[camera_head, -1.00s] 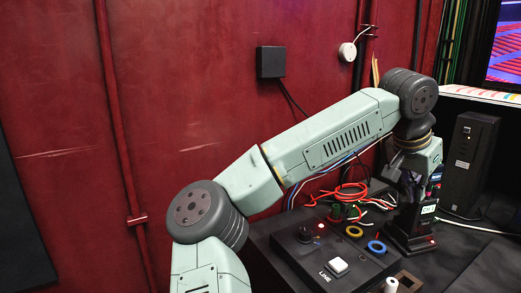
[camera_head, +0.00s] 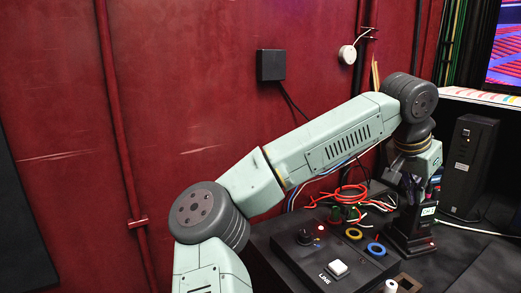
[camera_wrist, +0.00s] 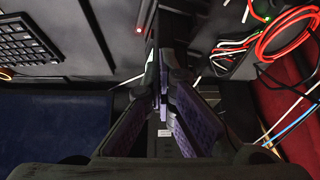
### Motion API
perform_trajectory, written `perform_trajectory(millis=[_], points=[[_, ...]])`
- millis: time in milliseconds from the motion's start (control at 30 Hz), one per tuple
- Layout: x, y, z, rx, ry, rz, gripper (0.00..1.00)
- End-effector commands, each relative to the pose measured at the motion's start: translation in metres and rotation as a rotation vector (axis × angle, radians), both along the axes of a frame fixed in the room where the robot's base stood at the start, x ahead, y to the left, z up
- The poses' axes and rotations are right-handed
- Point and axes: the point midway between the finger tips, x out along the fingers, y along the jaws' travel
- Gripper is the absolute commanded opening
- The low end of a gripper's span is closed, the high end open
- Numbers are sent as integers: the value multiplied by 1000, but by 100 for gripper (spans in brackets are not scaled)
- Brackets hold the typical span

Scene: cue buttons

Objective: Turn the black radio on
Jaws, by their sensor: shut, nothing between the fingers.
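The black radio (camera_head: 427,211) stands upright in a dark base (camera_head: 410,243) on the dark desk, at the right of the head view. Its small lit display faces the camera, and a red light shows on the base. My gripper (camera_head: 415,186) is at the radio's top, partly in front of it; whether they touch is unclear. In the wrist view my gripper (camera_wrist: 163,98) points at the radio (camera_wrist: 172,25), its purple-padded fingers together with nothing held. The radio's top is mostly hidden by the fingers.
A control panel (camera_head: 305,262) with a white button, a dark knob and a red light lies left of the radio. Blue (camera_head: 376,249) and yellow rings, and red and white cables (camera_head: 345,193), lie nearby. A black box (camera_head: 470,165) stands behind to the right.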

Motion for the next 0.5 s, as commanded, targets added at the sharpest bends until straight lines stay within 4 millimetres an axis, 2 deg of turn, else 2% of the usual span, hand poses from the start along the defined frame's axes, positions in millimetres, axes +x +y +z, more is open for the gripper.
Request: perform_trajectory(millis=[500], points=[[4, -4, -1, 1, 1, 1, 0]])
